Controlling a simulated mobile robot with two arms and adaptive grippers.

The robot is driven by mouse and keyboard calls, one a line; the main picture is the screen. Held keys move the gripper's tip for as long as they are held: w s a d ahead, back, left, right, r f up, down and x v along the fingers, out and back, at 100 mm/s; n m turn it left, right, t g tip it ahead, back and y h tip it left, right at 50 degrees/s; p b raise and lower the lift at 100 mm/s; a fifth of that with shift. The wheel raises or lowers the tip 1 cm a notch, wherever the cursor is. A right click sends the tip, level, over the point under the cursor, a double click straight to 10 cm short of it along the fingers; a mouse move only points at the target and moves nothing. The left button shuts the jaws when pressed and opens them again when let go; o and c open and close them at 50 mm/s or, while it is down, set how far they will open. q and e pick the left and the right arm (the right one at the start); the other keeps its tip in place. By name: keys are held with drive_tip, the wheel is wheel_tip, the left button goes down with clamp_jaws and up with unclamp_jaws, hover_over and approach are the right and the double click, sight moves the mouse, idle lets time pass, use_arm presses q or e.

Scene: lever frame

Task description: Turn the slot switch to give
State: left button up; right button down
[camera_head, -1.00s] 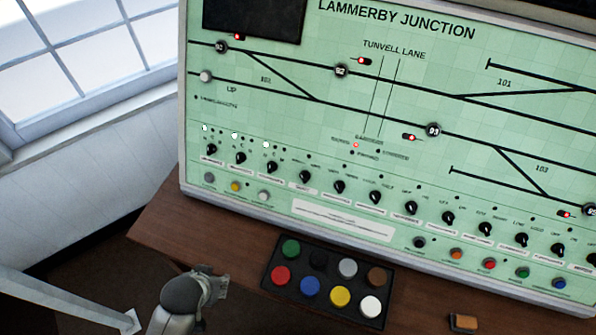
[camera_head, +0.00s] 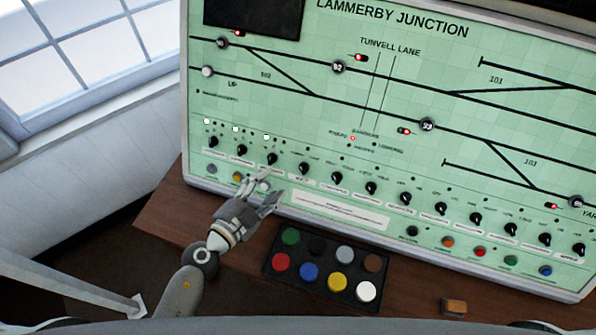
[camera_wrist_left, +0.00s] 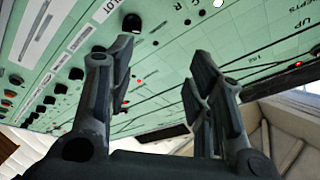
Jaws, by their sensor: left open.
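A row of black rotary knobs runs along the lower part of the green panel (camera_head: 420,70). The labels under them are too small to read in the head view, so I cannot tell there which is the slot switch. My left gripper (camera_head: 269,189) is open and empty in front of the panel's lower left, just below the knob (camera_head: 272,158) third from the left. In the left wrist view, the open fingers (camera_wrist_left: 163,58) point at the panel. A black knob (camera_wrist_left: 132,23) beside a label partly reading "LOT" sits just beyond the left finger. My right gripper is not in view.
A black box (camera_head: 318,290) with several coloured round buttons lies on the brown desk (camera_head: 160,225) right of my left arm. A small brown block (camera_head: 453,306) lies further right. Small coloured push buttons line the panel's bottom edge. A window is at the left.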

sight(302, 170)
use_arm(q)
drive_tip(key=shift+m+g+h, duration=0.3)
drive_tip(key=shift+m+g, duration=0.4)
drive_tip(key=w+d+f, duration=0.1)
drive_tip(key=w+d, duration=0.1)
drive_tip(key=w+d+f, duration=0.2)
drive_tip(key=d, duration=0.1)
drive_tip(key=w+d+f, duration=0.2)
drive_tip(key=w, duration=0.1)
drive_tip(key=shift+w+d+b, duration=0.1)
drive_tip(key=shift+d+b, duration=0.2)
drive_tip(key=shift+b, duration=0.1)
drive_tip(key=shift+c, duration=0.5)
drive_tip(key=c, duration=0.9)
